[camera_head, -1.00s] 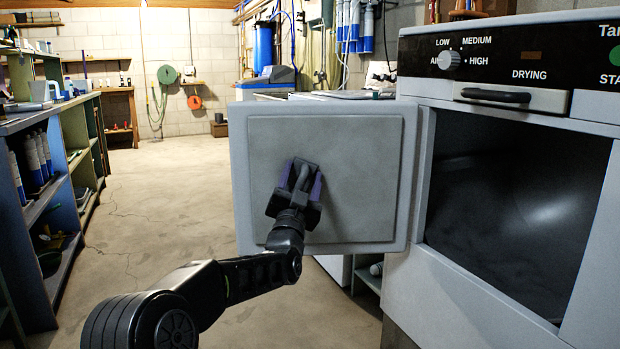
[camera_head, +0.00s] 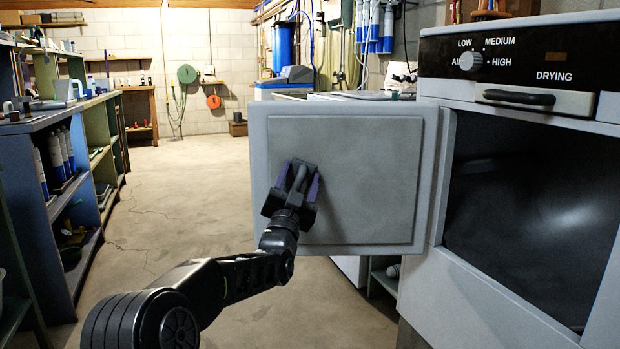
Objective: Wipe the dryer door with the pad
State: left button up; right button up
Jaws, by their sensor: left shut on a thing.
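The dryer door (camera_head: 390,190) hangs open to the left of the dryer, its inner face with a raised grey panel turned toward me. My left gripper (camera_head: 295,184) is at the left part of this panel, with its purple-sided fingers shut on the pad's grey handle (camera_head: 299,176). The dark pad is small in view and mostly hidden by the gripper. It looks to be against or very close to the panel; contact cannot be told. My right gripper is not in view.
The dryer (camera_head: 500,285) stands at the right with its dark drum opening (camera_head: 540,210) uncovered. A shelf unit (camera_head: 85,200) with bottles lines the left. The concrete floor (camera_head: 190,200) between is clear. A blue tank (camera_head: 283,50) stands at the back.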

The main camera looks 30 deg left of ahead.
pick_arm(q)
jog(key=shift+s+a, duration=0.2)
jog(key=shift+a, duration=0.1)
jog(key=shift+w+r+p, duration=0.1)
jog(key=shift+r+p, duration=0.5)
jog(key=shift+r, duration=0.7)
jog(key=shift+d, duration=0.1)
jog(key=shift+w+d+f, duration=0.1)
jog(key=shift+w+d, duration=0.25)
jog(key=shift+d, duration=0.15)
jog(key=shift+w+d+b, duration=0.25)
jog(key=shift+w+d, duration=0.15)
jog(key=shift+d, duration=0.2)
jog(key=shift+w+d+b, duration=0.25)
jog(key=shift+w+d, duration=0.1)
jog(key=shift+d, duration=0.2)
